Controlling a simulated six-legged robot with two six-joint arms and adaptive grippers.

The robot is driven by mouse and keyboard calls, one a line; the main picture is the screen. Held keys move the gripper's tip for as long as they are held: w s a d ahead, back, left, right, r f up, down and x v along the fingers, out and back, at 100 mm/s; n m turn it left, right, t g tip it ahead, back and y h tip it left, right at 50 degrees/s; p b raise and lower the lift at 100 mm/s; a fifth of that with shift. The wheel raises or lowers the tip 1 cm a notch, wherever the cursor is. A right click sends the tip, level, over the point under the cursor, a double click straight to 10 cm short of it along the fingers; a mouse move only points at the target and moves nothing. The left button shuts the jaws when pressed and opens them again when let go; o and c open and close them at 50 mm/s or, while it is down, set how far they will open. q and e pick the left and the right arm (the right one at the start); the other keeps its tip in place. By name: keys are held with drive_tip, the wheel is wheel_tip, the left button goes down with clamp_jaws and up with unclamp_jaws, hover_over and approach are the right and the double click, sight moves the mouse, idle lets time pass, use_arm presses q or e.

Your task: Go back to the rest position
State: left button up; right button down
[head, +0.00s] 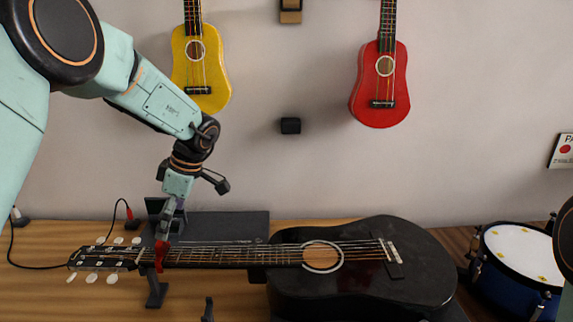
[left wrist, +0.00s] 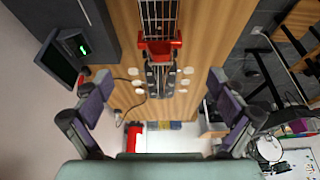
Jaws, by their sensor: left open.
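My left gripper (head: 172,215) hangs pointing down over the neck of the black guitar (head: 430,262), near the headstock. In the left wrist view its two fingers stand wide apart (left wrist: 160,82), with nothing between their pads. The guitar lies flat along the table, its headstock (head: 105,255) to the left. A red clamp-like piece (head: 161,254) sits across the neck near the headstock, just below the gripper; it also shows in the left wrist view (left wrist: 160,47). I cannot tell in the head view whether a fingertip touches it. My right gripper is not in view.
A yellow ukulele (head: 212,75) and a red ukulele (head: 379,88) hang on the wall. A blue drum (head: 510,285) stands at the right. A dark device with a green display (left wrist: 83,48) is beside the neck. Dark supports (head: 156,290) stand near the guitar.

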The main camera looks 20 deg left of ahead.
sight(164, 245)
use_arm(q)
drive_tip(key=x, duration=1)
drive_tip(key=shift+f, duration=0.1)
drive_tip(key=shift+a, duration=0.1)
